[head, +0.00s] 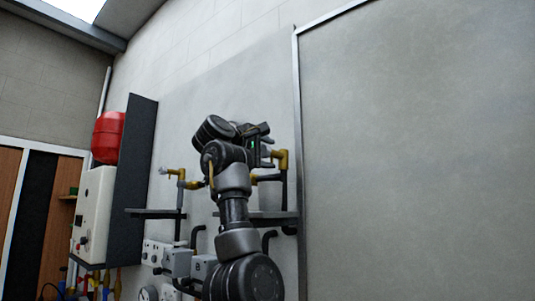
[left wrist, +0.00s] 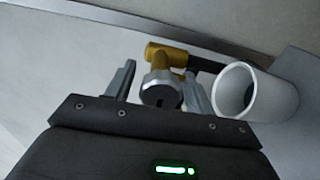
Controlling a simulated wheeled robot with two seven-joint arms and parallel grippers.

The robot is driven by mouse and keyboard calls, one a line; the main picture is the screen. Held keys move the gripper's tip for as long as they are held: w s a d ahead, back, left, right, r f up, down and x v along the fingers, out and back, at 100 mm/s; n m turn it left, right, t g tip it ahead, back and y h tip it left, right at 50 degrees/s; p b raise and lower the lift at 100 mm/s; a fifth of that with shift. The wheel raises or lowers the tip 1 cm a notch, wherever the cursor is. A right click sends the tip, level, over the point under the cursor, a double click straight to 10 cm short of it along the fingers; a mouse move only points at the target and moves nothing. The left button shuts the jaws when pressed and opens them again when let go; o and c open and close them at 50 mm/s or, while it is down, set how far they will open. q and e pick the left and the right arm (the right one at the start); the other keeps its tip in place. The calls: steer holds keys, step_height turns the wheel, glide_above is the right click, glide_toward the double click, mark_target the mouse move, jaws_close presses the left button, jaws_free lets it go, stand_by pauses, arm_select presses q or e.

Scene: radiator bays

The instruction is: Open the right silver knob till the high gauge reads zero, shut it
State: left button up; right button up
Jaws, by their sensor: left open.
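The right silver knob (left wrist: 159,92) sits on a brass valve (left wrist: 168,57) in the left wrist view, facing me. My left gripper (head: 266,148) is open, with one finger on each side of that knob; I cannot tell whether either finger touches it. In the head view my arm hides the knob, and only part of its brass fitting (head: 282,158) shows. Another silver knob (head: 163,170) is on the brass valve to the left. A round gauge (head: 148,293) is cut off at the bottom edge and its reading is illegible. My right gripper is out of view.
A left shelf (head: 150,212), white boiler (head: 93,215) and red tank (head: 107,137) stand to the left. A metal-edged panel (head: 420,150) fills the right.

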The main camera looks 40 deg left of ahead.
arm_select(q)
steer(key=shift+s+f, duration=0.1)
steer(key=shift+s, duration=0.2)
steer(key=s+b, duration=0.5)
steer(key=s, duration=0.5)
steer(key=shift+s+b, duration=0.15)
steer(key=shift+b, duration=0.15)
steer(key=shift+d, duration=0.1)
